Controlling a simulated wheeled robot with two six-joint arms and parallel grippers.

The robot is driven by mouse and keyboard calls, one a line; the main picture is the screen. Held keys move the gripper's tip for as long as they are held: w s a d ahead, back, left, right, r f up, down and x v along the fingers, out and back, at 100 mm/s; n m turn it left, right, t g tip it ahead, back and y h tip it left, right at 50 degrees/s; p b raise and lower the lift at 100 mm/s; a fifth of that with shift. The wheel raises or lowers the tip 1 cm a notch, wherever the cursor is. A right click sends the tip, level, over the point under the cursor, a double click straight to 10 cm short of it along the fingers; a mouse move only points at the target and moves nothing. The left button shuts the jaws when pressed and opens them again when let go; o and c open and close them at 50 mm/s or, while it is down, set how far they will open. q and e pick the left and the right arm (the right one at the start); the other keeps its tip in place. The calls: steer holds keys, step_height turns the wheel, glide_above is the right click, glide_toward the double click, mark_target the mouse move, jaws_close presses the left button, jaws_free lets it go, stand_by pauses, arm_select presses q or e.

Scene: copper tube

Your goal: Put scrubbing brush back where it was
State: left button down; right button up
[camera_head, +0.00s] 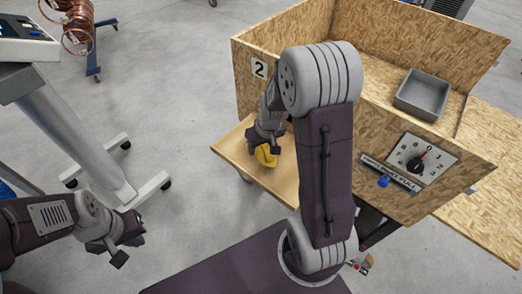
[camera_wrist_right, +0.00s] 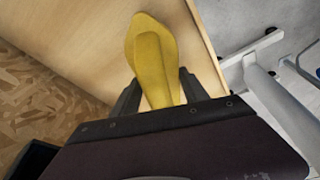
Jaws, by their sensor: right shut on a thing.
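The scrubbing brush shows as a yellow object (camera_head: 266,155) at the left part of a light wooden shelf (camera_head: 282,178). In the right wrist view the yellow brush (camera_wrist_right: 154,58) points away from me, between the two dark fingers. My right gripper (camera_head: 264,146) is shut on the brush, over the shelf. In the right wrist view the gripper (camera_wrist_right: 155,92) has one finger on each side of it. I cannot tell whether the brush touches the shelf. My left gripper (camera_head: 130,240) is at the lower left, over the floor and away from the brush; its fingers are too unclear to judge.
A grey wheeled stand (camera_head: 75,130) is at left. Copper coils (camera_head: 77,20) are at upper left. Floor between is clear.

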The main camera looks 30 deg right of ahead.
step_height(320, 180, down, 2)
steer(key=shift+w, duration=0.1)
steer(key=shift+f, duration=0.1)
steer(key=o, duration=1.3)
